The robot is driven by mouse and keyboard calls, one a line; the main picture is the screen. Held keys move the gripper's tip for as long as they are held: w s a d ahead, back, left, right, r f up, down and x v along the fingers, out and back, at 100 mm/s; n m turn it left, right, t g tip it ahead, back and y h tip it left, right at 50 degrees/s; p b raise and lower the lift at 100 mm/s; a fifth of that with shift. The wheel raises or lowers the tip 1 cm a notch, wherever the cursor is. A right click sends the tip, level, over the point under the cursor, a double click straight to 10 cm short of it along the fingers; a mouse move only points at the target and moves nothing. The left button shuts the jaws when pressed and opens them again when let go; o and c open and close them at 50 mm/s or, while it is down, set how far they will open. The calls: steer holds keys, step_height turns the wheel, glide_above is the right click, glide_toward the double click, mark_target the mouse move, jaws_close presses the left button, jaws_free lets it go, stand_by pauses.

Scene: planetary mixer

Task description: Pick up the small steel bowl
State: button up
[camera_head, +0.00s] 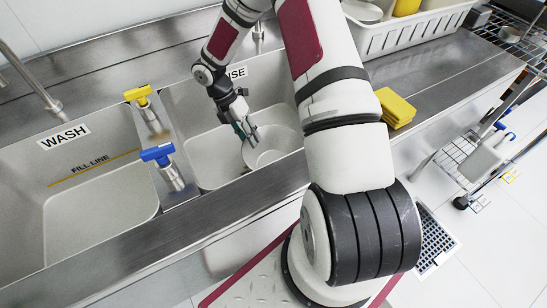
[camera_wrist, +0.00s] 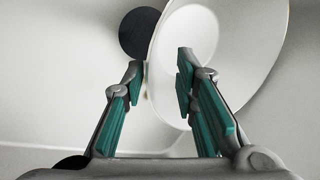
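The small steel bowl (camera_head: 275,150) looks pale and round. It sits in the rinse basin, tilted or leaning, though I cannot tell exactly how. My gripper (camera_head: 247,134) reaches down to the bowl's left rim. In the wrist view the bowl (camera_wrist: 240,50) fills the upper right. My gripper (camera_wrist: 160,68) has its two green-padded fingers apart, with the bowl's left rim between them. The right finger is over the inside of the bowl and the left finger is outside it. I see no clear contact. The arm hides part of the basin in the head view.
The wash basin (camera_head: 95,205) lies to the left, behind a divider with a yellow-handled drain valve (camera_head: 140,96) and a blue-handled one (camera_head: 160,155). Yellow sponges (camera_head: 396,108) lie on the right drainboard. A white dish rack (camera_head: 410,32) stands behind. A dark drain (camera_wrist: 138,33) shows beside the bowl.

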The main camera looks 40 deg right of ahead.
mark_target(259, 158)
steer(key=shift+w+x, duration=0.2)
steer(key=shift+x, duration=2.5)
steer(key=shift+a+f, duration=0.1)
steer(key=shift+c, duration=0.6)
jaws_close()
